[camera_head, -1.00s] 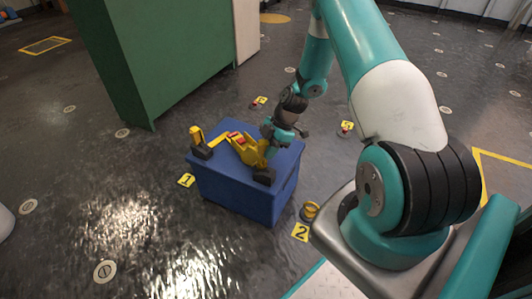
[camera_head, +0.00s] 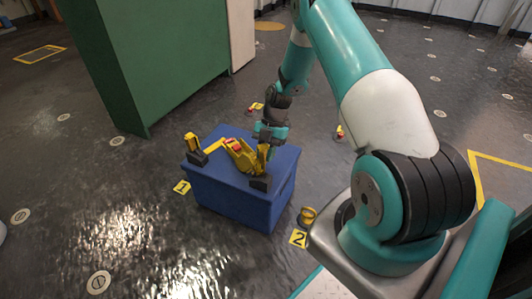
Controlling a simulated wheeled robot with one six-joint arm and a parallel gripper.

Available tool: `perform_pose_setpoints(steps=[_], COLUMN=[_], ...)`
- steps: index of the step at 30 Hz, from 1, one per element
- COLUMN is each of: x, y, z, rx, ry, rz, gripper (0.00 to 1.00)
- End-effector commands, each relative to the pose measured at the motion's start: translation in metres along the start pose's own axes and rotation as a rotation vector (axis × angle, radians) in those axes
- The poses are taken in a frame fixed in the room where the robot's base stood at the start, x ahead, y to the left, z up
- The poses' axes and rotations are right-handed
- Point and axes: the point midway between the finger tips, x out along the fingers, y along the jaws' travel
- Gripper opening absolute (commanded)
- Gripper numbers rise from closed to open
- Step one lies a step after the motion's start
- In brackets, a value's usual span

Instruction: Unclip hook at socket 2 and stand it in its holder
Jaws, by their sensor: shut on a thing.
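My gripper (camera_head: 267,142) points down over the right part of a blue box top. It is shut on a slim yellow piece (camera_head: 263,156), seemingly the hook, which stands upright at a black block (camera_head: 260,184) near the front edge. Whether it is fully seated in that block I cannot tell. Just left of it lies a larger yellow piece with red parts (camera_head: 240,155), close to my gripper. Socket 2 is on the floor right of the box, by the "2" plate (camera_head: 298,238). A yellow ring-like part (camera_head: 308,213) shows on it.
The blue box (camera_head: 235,208) also bears a second black block with a yellow upright (camera_head: 193,143) at its left. A "1" plate (camera_head: 181,187) lies on the floor left of it. A tall green cabinet (camera_head: 150,70) stands behind. The floor at left is open.

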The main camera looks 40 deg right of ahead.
Motion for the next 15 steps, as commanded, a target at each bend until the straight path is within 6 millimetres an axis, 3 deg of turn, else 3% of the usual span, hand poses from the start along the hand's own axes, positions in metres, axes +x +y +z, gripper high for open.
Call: perform_pose_setpoints(steps=[15], x=[0.0068], y=[0.0002], z=[0.0038], rx=[0.000], ry=[0.000], rz=[0.001], gripper=[0.00])
